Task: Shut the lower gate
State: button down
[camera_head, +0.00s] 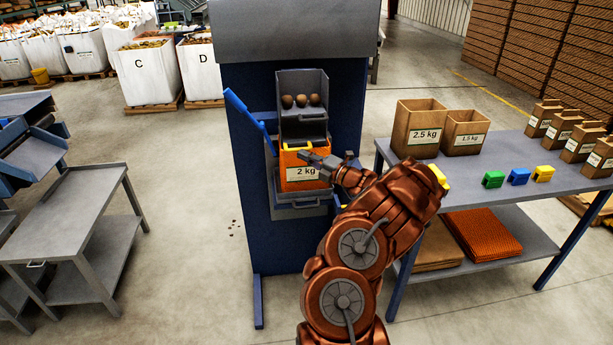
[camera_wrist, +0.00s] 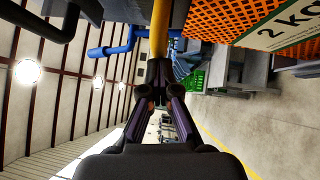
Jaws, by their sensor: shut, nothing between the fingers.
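The blue weighing machine (camera_head: 240,150) stands in the middle of the head view, with a grey hopper (camera_head: 302,85) holding three potatoes. A blue lever (camera_head: 244,106) slants up on its left side. An orange mesh bag (camera_head: 296,176) labelled 2 kg hangs below the hopper. The lower gate cannot be made out; the spout above the bag shows only partly. My gripper (camera_head: 318,160) is shut and empty in front of the bag's upper right. In the wrist view, my shut fingertips (camera_wrist: 160,68) point at a yellow bar (camera_wrist: 160,28), close to its end; contact cannot be told.
A grey-topped table (camera_head: 480,180) at right holds paper bags (camera_head: 418,128) and coloured clips (camera_head: 518,176). A grey bench (camera_head: 75,215) stands at left. White sacks (camera_head: 148,75) stand behind. The floor between bench and machine is mostly clear.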

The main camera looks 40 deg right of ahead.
jog(key=shift+r, duration=0.2)
jog(key=a+b+v, duration=0.1)
jog(key=a+v, duration=0.1)
jog(key=v, duration=1.1)
jog(key=shift+s+a+f, duration=0.2)
jog(key=shift+a+f, duration=0.15)
jog(key=shift+a, duration=0.05)
